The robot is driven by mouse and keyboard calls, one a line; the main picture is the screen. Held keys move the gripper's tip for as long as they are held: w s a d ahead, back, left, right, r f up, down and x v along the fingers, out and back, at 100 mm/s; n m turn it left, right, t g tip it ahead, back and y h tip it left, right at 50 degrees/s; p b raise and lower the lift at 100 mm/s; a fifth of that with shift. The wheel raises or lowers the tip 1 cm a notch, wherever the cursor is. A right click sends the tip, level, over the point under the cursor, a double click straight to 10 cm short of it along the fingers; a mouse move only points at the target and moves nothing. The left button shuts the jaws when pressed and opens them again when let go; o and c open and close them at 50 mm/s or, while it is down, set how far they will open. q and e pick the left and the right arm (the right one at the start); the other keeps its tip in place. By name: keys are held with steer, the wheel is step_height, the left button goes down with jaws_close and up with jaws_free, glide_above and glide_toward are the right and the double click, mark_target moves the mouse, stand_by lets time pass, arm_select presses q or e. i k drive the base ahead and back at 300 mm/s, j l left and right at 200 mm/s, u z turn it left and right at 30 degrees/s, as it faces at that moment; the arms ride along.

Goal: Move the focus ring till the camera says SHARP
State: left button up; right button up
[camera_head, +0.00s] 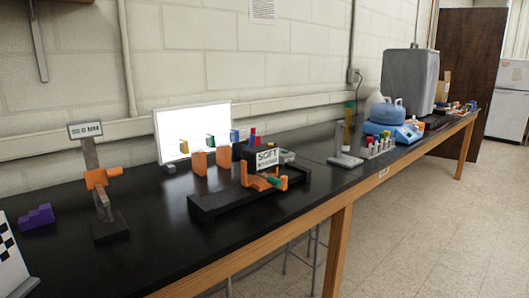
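A small dark camera unit on the bench carries a white sign (267,158) that reads SOFT, with a smaller line beneath that I cannot read. Neither of my grippers shows in the head view.
On the black bench (165,230), a post with a sign (85,130) reading about 90.0 MM holds an orange block (103,178) at left. Orange upright blocks (199,163) and a bright white panel (192,130) stand behind the base. A purple block (37,217) lies far left.

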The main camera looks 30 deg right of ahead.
mark_target(252, 137)
steer(key=i+l+u, duration=0.1)
steer(key=l+u, duration=0.2)
steer(key=l, duration=0.75)
steer(key=l+u, duration=0.35)
steer(key=l, duration=0.65)
